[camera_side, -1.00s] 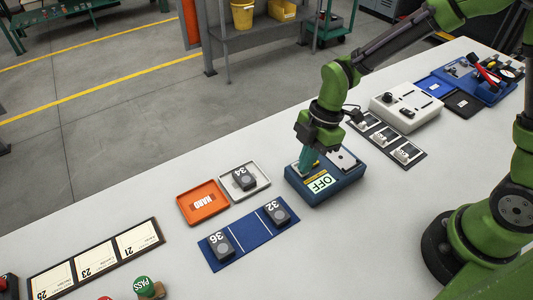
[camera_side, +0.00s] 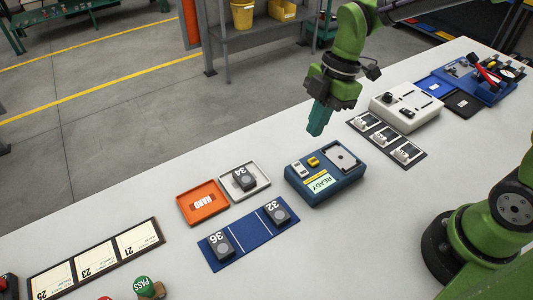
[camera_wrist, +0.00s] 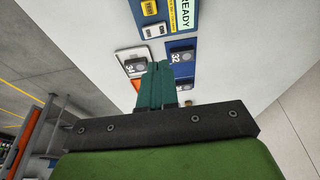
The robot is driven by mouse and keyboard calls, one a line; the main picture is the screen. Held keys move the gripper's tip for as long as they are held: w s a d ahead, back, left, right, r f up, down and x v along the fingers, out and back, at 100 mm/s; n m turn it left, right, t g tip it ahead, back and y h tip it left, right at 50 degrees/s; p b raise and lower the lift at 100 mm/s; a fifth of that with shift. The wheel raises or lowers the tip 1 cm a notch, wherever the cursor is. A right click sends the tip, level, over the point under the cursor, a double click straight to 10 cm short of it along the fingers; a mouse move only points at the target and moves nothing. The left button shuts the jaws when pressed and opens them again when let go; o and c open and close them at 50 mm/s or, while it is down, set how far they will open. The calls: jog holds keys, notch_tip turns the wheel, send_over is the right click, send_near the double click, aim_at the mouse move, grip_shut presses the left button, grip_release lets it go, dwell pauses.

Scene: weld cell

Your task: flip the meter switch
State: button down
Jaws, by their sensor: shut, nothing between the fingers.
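The blue meter (camera_side: 324,176) sits on the white bench. Its display (camera_side: 321,182) reads READY. The exact position of each switch is too small to tell.
An orange HARD tray (camera_side: 203,202), a white tray (camera_side: 244,180) holding block 34, and a blue mat (camera_side: 247,237) with blocks 36 and 32 lie left of the meter. A dark strip (camera_side: 384,135) with white pieces and a white instrument box (camera_side: 405,105) stand to the right.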

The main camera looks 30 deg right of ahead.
jog(key=shift+v, duration=2.05)
jog(key=shift+s, duration=0.15)
